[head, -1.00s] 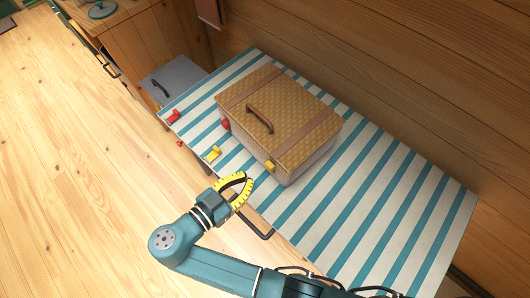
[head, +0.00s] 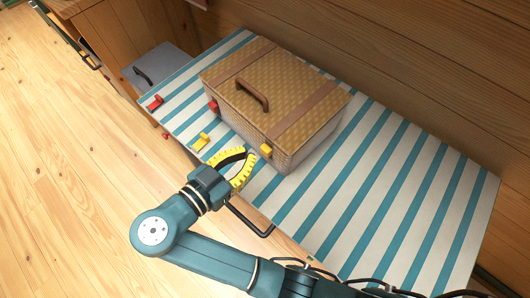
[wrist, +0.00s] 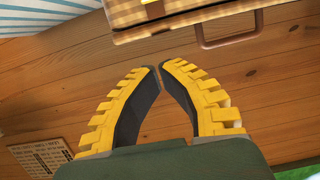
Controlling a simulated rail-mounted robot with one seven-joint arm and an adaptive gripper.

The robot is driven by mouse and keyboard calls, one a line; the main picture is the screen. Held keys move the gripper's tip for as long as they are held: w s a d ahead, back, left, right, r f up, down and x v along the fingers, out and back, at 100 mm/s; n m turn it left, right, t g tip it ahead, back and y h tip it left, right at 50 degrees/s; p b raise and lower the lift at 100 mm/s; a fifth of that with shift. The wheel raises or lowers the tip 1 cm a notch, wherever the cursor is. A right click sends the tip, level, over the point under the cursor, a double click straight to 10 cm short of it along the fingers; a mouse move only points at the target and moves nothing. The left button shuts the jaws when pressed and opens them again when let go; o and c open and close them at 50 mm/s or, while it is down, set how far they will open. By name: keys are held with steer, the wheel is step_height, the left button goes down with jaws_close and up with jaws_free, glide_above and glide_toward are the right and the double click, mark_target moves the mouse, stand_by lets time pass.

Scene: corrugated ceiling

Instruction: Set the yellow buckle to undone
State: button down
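The yellow buckle (head: 265,150) is on the front side of a wicker basket (head: 310,148), near its right front corner and just below the lid rim. In the wrist view a bit of yellow (wrist: 151,2) shows at the top edge by the basket, cut off by the frame. I cannot tell whether the buckle is fastened. My gripper (head: 250,154) is in front of the basket, to the left of the yellow buckle and apart from it. Its yellow-ribbed fingers bow outward and their tips nearly meet in the wrist view (wrist: 159,68), with nothing between them.
A red buckle (head: 213,107) is on the basket's front, further left. A brown handle (head: 254,95) stands on the lid. The tabletop right of the basket is clear.

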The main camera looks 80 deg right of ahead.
glide_above(266, 154)
steer(key=f, duration=0.1)
step_height(266, 154, down, 4)
steer(key=shift+w+a+r, duration=0.1)
steer(key=shift+f, duration=0.35)
step_height(266, 154, down, 4)
steer(key=b, duration=0.4)
steer(key=shift+r, duration=0.15)
steer(key=shift+r, duration=0.1)
